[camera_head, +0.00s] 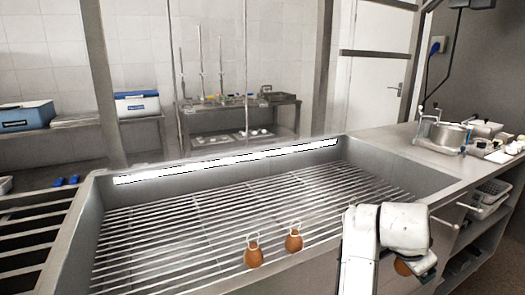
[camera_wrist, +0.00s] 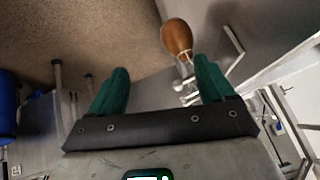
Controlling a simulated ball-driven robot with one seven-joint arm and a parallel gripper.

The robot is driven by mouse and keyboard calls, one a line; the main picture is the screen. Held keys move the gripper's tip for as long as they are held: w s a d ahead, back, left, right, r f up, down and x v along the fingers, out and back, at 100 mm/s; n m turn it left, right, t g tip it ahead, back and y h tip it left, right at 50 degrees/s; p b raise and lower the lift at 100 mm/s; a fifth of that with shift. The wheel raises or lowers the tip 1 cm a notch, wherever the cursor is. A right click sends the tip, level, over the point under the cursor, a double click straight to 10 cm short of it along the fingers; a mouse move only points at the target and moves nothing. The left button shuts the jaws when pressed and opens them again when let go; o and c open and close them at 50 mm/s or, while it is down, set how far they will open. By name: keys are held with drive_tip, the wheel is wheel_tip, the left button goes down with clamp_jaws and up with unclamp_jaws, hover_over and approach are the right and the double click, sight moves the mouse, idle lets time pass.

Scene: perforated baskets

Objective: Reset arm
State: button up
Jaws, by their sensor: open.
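My white arm shows at the lower right of the head view, in front of the basin's right end. My gripper (camera_wrist: 161,66) shows in the wrist view with two green fingers spread apart, and nothing sits between them. A brown rounded object (camera_wrist: 177,36) with a metal end lies beyond the right fingertip; I cannot tell whether they touch. In the head view a brown piece (camera_head: 402,267) shows partly behind my arm. The gripper fingers cannot be made out in the head view.
Two brown bulbs with pale rings, a left one (camera_head: 253,258) and a right one (camera_head: 293,242), are at the front of the barred metal basin (camera_head: 190,215). A counter at right holds a steel pot (camera_head: 447,135). The basin's middle is clear.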

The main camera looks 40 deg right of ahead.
drive_tip(key=s+a+f+n+t+y, duration=0.1)
drive_tip(key=s+a+f+n+y, duration=0.25)
drive_tip(key=a+f+n, duration=0.95)
drive_tip(key=s+a+f+n+y, duration=0.35)
drive_tip(key=a+f+n, duration=0.55)
drive_tip(key=a, duration=0.6)
wheel_tip(320, 180, up, 12)
drive_tip(key=a+p, duration=0.1)
drive_tip(key=p, duration=1.2)
drive_tip(key=shift+a+f, duration=0.15)
